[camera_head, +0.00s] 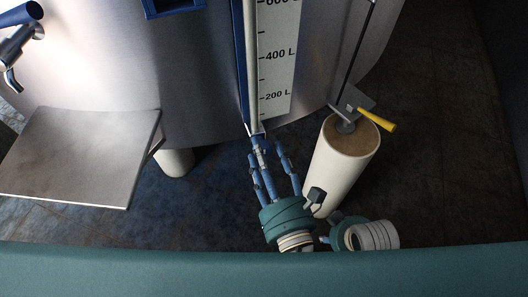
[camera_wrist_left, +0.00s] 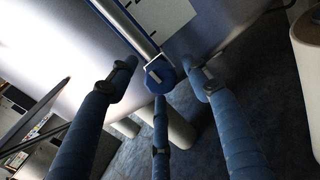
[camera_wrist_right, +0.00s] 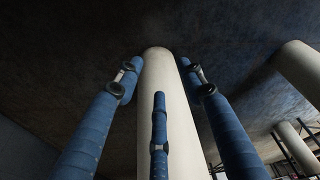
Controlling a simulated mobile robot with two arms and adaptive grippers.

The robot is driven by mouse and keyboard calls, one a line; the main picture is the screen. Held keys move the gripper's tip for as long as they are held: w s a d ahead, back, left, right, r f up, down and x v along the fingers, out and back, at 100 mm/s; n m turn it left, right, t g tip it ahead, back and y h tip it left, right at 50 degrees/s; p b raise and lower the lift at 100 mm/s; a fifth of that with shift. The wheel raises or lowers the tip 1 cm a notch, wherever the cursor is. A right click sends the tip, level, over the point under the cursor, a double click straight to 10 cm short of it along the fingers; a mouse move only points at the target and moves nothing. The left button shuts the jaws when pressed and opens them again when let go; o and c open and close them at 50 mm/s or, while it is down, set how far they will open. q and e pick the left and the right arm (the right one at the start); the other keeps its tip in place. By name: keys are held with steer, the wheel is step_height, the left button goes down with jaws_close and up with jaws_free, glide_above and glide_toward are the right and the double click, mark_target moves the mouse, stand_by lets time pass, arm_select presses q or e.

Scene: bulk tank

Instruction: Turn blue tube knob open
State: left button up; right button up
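The steel tank (camera_head: 200,100) has a litre scale (camera_head: 277,60) beside the tube. A white cylindrical leg (camera_head: 340,165) with a yellow-handled part (camera_head: 376,120) stands right of my left gripper. A metal shelf (camera_head: 80,155) juts out at left. The right-hand floor is clear.

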arm_select(q)
steer(key=c, duration=1)
